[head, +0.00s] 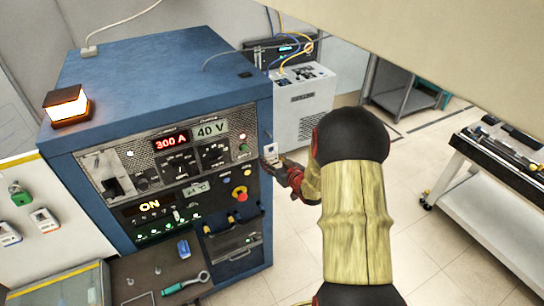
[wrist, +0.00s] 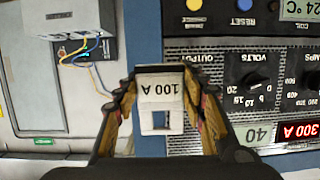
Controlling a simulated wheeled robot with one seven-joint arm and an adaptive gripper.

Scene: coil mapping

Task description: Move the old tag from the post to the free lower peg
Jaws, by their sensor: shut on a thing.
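The old tag (wrist: 162,92) is a white plate reading 100 A, upside down in the wrist view, with a rectangular opening at its lower end. My gripper (wrist: 167,88) is shut on it, with a finger at each side. In the head view the tag (head: 271,152) shows small and pale at the tip of my gripper (head: 281,168), beside the right front edge of the blue cabinet (head: 150,75). I cannot make out the post or whether the tag still touches it. The free lower peg cannot be made out.
A 40 V tag (head: 210,129) is on the cabinet front beside the 300 A display (head: 171,141). A white board (head: 70,240) at left carries tags and a green padlock (head: 20,195). A bench (head: 160,268) with a screwdriver (head: 186,284) stands before the cabinet.

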